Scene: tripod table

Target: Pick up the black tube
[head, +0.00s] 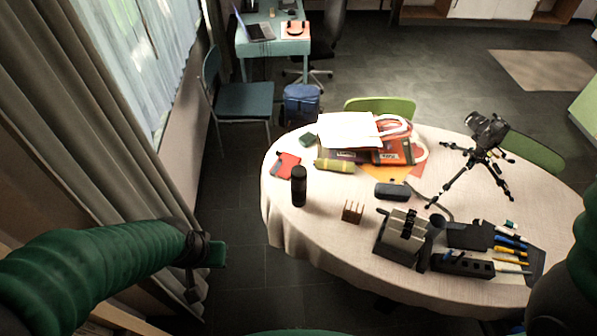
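The black tube (298,187) stands upright near the left edge of the round table (330,228), which has a pale cloth. Nothing touches the tube. My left gripper (204,272), at the end of a green-sleeved arm, is off the table, left of and nearer than the tube. It is well apart from the tube, and its fingers are too dark to tell open from shut. Part of my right arm shows at the right edge; its gripper is not visible.
Near the tube are a red item (288,165), a yellow-green roll (335,165) and a small wooden block (352,211). A black case (392,191), a camera tripod (480,160) and a dark tool holder (403,236) stand farther right. The table's left front is clear.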

